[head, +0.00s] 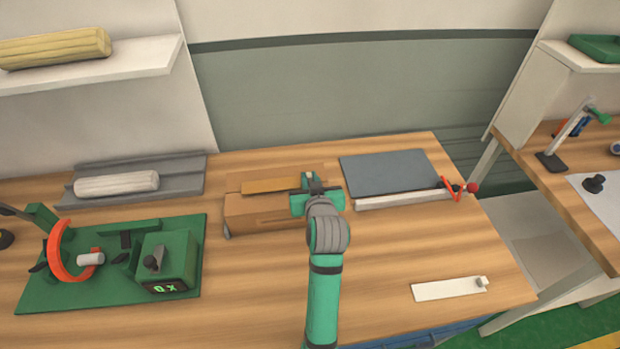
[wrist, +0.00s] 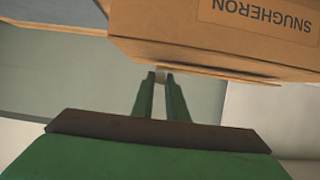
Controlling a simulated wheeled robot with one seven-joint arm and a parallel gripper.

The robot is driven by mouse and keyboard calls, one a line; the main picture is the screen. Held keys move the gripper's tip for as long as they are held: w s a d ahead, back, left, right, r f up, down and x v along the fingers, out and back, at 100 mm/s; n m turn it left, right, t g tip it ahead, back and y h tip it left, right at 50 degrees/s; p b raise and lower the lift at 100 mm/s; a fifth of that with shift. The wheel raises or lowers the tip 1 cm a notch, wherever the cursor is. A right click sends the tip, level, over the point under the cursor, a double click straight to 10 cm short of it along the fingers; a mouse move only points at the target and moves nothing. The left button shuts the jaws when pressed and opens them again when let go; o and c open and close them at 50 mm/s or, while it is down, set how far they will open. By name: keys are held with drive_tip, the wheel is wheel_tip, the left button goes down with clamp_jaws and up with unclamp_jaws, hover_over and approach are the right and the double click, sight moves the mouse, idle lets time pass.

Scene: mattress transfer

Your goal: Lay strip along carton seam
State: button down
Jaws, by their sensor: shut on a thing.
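A brown carton (head: 262,215) lies on the wooden bench in the middle of the head view. In the wrist view the carton (wrist: 210,25) shows printed lettering and appears inverted. A tan strip (head: 270,185) lies along the carton's top, running left from my gripper. My gripper (head: 309,178) is at the right end of the carton's top. In the wrist view its fingers (wrist: 160,76) are close together with a small pale piece between them, next to the strip's thin edge (wrist: 215,70). The gripper appears shut on the strip's end; my wrist hides part of the carton.
Left front is a green fixture (head: 120,265) with an orange ring. A grey tray (head: 140,178) holds a pale roll (head: 116,184). Right are a dark panel (head: 385,172), a white bar with a red-knobbed clamp (head: 405,199) and a white plate (head: 448,289). The front bench is partly clear.

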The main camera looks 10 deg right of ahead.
drive_tip(key=shift+f, duration=0.5)
drive_tip(key=c, duration=1.7)
unclamp_jaws()
drive_tip(key=shift+o, duration=0.2)
drive_tip(key=shift+s, duration=0.15)
drive_tip(key=v, duration=1)
drive_tip(key=shift+s+r, duration=0.2)
drive_tip(key=shift+s, duration=0.05)
